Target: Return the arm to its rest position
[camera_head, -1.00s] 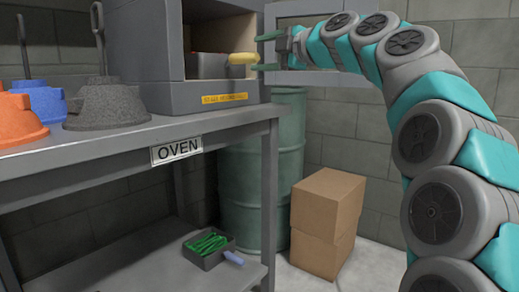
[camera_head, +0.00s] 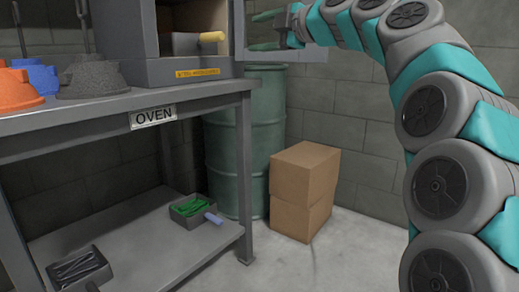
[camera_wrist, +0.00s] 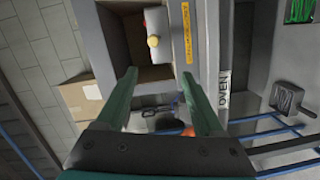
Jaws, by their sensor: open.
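My arm reaches in from the right in the head view. My gripper (camera_head: 251,32) is open and empty, with its green fingers spread. It points left toward the grey oven (camera_head: 190,74), with a clear gap to the yellow handle (camera_head: 211,37). That handle sticks out of the oven's open front from a container inside, mostly hidden. In the wrist view the gripper (camera_wrist: 160,73) frames empty space, with the yellow handle end (camera_wrist: 153,42) beyond the fingertips.
The oven stands on a metal table (camera_head: 62,117) labelled OVEN. A green barrel (camera_head: 265,130) and stacked cardboard boxes (camera_head: 303,185) stand below and beside it. A tray of green items (camera_head: 190,211) sits on the lower shelf. The open oven door (camera_head: 312,52) is behind my gripper.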

